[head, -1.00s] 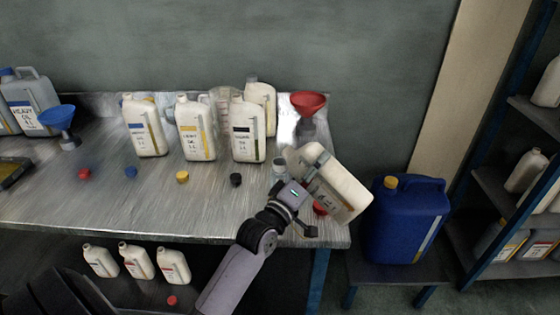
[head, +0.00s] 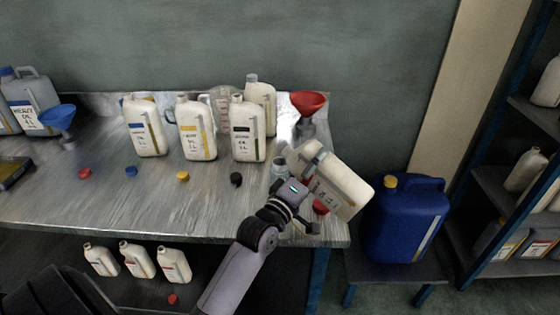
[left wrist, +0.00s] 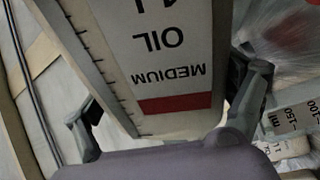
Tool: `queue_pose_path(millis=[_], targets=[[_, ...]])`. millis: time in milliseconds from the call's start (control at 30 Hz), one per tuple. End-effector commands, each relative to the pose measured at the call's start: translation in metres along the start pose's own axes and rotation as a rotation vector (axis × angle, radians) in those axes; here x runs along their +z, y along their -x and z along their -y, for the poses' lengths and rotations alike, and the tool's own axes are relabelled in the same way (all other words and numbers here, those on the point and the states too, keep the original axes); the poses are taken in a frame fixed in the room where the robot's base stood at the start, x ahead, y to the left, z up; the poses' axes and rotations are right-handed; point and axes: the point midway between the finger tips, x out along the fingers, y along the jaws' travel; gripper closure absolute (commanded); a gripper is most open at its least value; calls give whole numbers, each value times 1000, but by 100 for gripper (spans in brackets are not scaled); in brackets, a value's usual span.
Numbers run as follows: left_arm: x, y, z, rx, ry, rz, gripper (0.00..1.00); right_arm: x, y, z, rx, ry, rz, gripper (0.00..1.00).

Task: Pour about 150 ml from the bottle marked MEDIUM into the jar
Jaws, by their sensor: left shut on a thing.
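The MEDIUM bottle, a cream jug with a red label band, is in my left gripper (head: 297,195). The bottle (head: 342,185) is tipped well over, its top end to the upper left and its base to the right. In the left wrist view its label (left wrist: 170,70) reads MEDIUM OIL upside down, between the two fingers. A small clear jar (head: 279,167) stands just left of the bottle's top end; marks of 100 and 150 ml show on the jar in the left wrist view (left wrist: 292,117). The bottle's mouth and any stream are too unclear to tell. My right gripper is not in view.
Several cream bottles (head: 197,128) and a clear measuring jug (head: 222,103) stand behind. A red funnel (head: 308,103) stands at the back right, a blue one (head: 58,117) at left. Loose caps (head: 183,176) lie along the bench. A blue canister (head: 405,222) stands right of the bench.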

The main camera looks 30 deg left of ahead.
Motion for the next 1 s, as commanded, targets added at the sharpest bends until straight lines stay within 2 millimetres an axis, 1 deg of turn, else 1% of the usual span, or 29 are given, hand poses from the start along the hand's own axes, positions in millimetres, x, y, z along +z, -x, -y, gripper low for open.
queue_pose_path(millis=[33,1000], targets=[[-1,0,-4,6,5,-3,70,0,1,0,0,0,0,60],[-5,-1,-7,-2,50,-6,70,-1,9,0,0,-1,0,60]])
